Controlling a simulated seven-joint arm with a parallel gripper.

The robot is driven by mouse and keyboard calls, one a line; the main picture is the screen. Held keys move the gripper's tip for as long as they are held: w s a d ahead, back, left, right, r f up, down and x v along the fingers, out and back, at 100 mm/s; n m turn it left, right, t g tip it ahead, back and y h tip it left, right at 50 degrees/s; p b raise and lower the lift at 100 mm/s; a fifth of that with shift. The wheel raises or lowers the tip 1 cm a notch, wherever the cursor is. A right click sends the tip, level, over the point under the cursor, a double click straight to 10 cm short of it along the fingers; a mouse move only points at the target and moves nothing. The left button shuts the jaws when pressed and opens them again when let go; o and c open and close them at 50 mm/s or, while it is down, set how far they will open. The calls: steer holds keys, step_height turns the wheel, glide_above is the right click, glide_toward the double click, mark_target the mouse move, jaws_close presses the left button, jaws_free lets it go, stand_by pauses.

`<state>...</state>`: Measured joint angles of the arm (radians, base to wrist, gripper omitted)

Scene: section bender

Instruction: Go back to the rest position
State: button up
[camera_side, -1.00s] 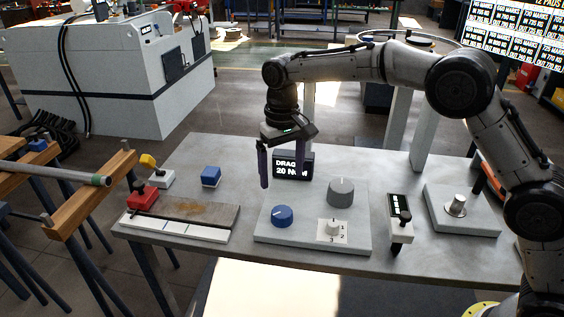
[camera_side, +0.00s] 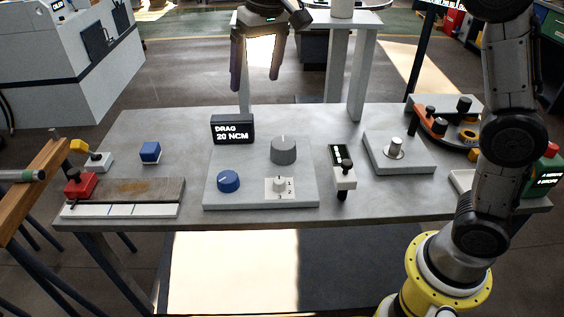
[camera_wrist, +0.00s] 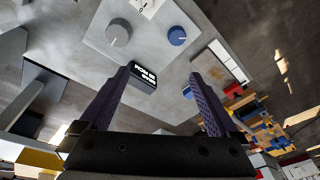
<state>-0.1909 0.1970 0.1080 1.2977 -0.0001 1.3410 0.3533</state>
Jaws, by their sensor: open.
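My gripper (camera_side: 257,72) is open and empty, raised high above the back of the grey bench (camera_side: 330,120) in the side view. Its two dark purple fingers also show in the wrist view (camera_wrist: 165,100), spread apart with nothing between them. Below it stands the black display box (camera_side: 232,129), reading "DRAG 20 NCM". In front of that is a panel with a grey knob (camera_side: 284,150), a blue knob (camera_side: 229,181) and a small white selector (camera_side: 280,187). My gripper touches none of them.
A silver knob on a plate (camera_side: 395,149) and an orange part (camera_side: 432,125) lie at the right. White posts (camera_side: 362,75) rise behind the bench.

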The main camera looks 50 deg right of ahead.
steer(key=s+d+r+t, duration=0.1)
steer(key=s+d+r, duration=0.15)
steer(key=s, duration=0.55)
steer(key=s+d+r+t, duration=0.1)
steer(key=s+d, duration=0.3)
steer(key=s, duration=0.5)
steer(key=s+d+f+n+t, duration=0.1)
steer(key=s+d+f, duration=0.1)
steer(key=s+f, duration=0.9)
steer(key=shift+f+n, duration=0.3)
steer(key=shift+n, duration=0.1)
